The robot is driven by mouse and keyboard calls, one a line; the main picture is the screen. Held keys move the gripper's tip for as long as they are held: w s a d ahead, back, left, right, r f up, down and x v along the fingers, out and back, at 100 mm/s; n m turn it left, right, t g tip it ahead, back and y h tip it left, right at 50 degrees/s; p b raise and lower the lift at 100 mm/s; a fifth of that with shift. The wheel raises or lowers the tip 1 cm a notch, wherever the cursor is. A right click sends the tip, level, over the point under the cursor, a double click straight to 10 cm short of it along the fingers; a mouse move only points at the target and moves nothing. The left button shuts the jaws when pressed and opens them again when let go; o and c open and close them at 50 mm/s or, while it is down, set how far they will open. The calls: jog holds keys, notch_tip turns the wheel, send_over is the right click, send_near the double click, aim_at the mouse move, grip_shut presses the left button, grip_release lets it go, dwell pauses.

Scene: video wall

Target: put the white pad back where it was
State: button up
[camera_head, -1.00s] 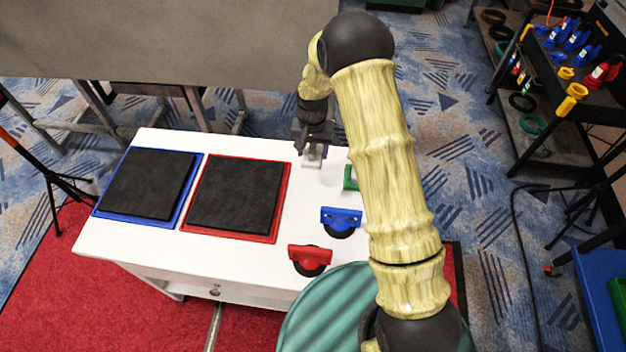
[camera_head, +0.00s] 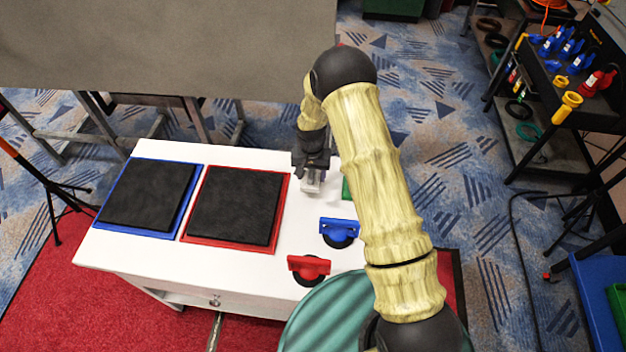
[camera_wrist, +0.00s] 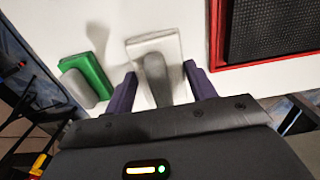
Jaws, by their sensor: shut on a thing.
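The white pad (camera_wrist: 172,48) has a grey grip and sits between the two dark purple fingers of my gripper (camera_wrist: 162,88) in the wrist view. My gripper is shut on it. In the head view my gripper (camera_head: 312,168) is over the back right part of the white table (camera_head: 165,255), with the pad (camera_head: 311,187) showing small and pale under it. I cannot tell whether the pad touches the table top.
A green-backed pad (camera_wrist: 88,75) stands close left of the white pad in the wrist view. Red-framed (camera_head: 236,205) and blue-framed (camera_head: 150,195) black panels lie on the left.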

aim_at(311, 171)
notch_tip(311, 171, down, 3)
jog(key=shift+s+a+f+p, duration=0.1)
jog(key=shift+f+p, duration=0.05)
jog(key=shift+p, duration=0.2)
jog(key=shift+f, duration=0.15)
jog(key=shift+f, duration=0.2)
jog(key=o, duration=1)
jog(key=shift+c, duration=0.2)
jog(key=shift+r, duration=0.1)
notch_tip(311, 171, up, 12)
jog(key=b, duration=0.2)
jog(key=shift+r+b, duration=0.1)
jog(key=shift+b, duration=0.25)
